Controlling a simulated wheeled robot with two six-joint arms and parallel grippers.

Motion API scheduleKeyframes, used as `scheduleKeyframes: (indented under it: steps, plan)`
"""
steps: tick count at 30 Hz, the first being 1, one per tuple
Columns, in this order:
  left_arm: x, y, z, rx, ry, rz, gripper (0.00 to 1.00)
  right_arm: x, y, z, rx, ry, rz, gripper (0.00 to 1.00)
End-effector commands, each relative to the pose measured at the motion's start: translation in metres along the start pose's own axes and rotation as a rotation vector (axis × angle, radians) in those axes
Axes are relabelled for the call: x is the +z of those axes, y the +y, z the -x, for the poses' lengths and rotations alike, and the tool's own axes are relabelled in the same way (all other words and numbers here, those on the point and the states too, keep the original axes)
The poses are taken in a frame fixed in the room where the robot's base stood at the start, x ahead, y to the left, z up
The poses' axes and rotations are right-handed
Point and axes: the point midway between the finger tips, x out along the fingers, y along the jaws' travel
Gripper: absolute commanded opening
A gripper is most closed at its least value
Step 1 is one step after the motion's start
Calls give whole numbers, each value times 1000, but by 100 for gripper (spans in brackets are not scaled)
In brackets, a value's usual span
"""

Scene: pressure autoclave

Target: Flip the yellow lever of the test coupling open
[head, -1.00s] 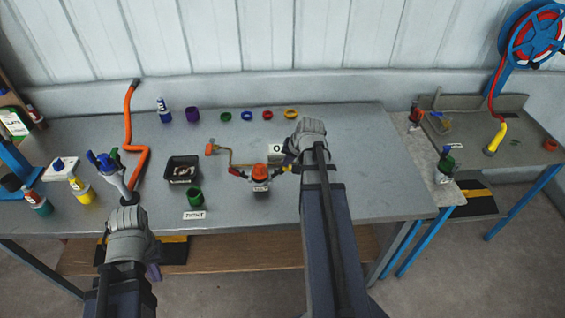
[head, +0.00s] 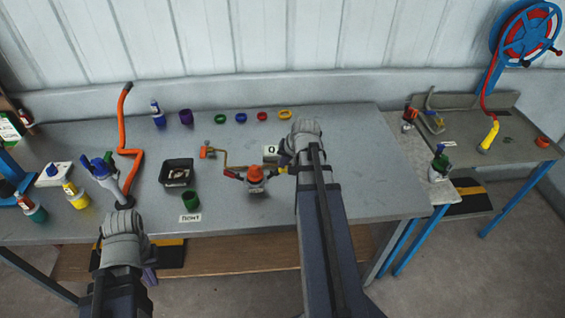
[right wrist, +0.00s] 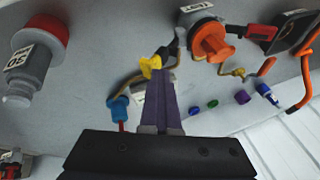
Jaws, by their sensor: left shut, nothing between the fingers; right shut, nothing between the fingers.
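The test coupling (head: 255,177) stands near the front middle of the table, with an orange knob on top and a red lever on its left. The yellow lever (head: 281,170) sticks out on its right side. In the right wrist view the coupling (right wrist: 210,42) is at the top, and the yellow lever (right wrist: 150,65) lies at my fingertips. My right gripper (head: 284,159) is shut and empty, its purple fingers (right wrist: 158,80) close against the lever; I cannot tell if they touch. My left gripper (head: 150,272) is shut and empty, low before the table's front edge.
A black tray (head: 176,173) and green cup (head: 191,204) stand left of the coupling. An orange pipe (head: 128,150) and several bottles are further left. Coloured rings line the back. A blue fitting (right wrist: 118,108) is near my right fingers.

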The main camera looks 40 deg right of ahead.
Motion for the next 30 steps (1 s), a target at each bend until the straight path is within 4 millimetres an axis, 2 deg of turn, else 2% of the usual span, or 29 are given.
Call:
scheduleKeyframes:
  steps: [9, 21, 25, 30]
  plan:
    - [2, -4, 38, 0, 0, -1, 0, -6, -28, 31, -5, 3, 2, 0]
    - [6, -9, 98, 1, 0, 5, 0, -6, -20, 101, -5, 3, 0, 0]
    - [6, -10, 110, 2, 0, 9, 0, -6, -18, 116, -6, 3, -1, 0]
    - [7, -11, 115, 2, 0, 11, 0, -6, -16, 122, -7, 2, 1, 0]
